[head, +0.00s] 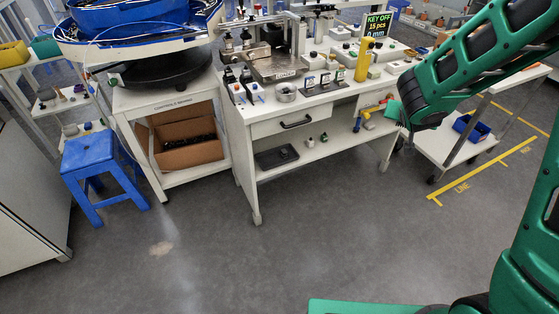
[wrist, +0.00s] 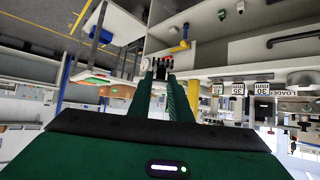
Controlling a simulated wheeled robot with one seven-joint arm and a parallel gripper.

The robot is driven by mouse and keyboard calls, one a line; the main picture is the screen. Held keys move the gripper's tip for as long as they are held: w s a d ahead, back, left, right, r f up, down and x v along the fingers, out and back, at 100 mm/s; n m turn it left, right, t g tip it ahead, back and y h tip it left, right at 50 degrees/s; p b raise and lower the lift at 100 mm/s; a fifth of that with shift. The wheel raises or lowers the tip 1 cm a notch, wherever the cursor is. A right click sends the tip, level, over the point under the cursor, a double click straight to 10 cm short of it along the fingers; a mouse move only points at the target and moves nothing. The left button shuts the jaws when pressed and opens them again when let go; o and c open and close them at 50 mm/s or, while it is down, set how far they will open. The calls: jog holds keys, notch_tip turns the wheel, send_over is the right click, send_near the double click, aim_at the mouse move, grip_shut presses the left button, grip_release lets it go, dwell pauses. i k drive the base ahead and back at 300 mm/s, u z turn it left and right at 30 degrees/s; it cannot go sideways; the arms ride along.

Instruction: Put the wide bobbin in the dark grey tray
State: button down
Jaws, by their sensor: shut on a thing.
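The dark grey tray (head: 277,156) lies on the lower shelf of the white workbench, left of two small parts (head: 316,140). My gripper (wrist: 162,66) shows in the wrist view with its two green fingers close together. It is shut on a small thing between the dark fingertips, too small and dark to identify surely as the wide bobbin. In the head view my arm comes in from the right and its end is at the bench's right end, right of the tray and apart from it. The gripper's tips are largely hidden there.
The white workbench (head: 290,122) has a drawer above the open shelf. A yellow and blue thing (head: 367,115) is at its right end. A white cart (head: 450,148) with a blue bin (head: 472,127) stands to the right. A blue stool (head: 90,160) stands left. The floor in front is clear.

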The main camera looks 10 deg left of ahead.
aim_at(267, 162)
jog(key=i, duration=1)
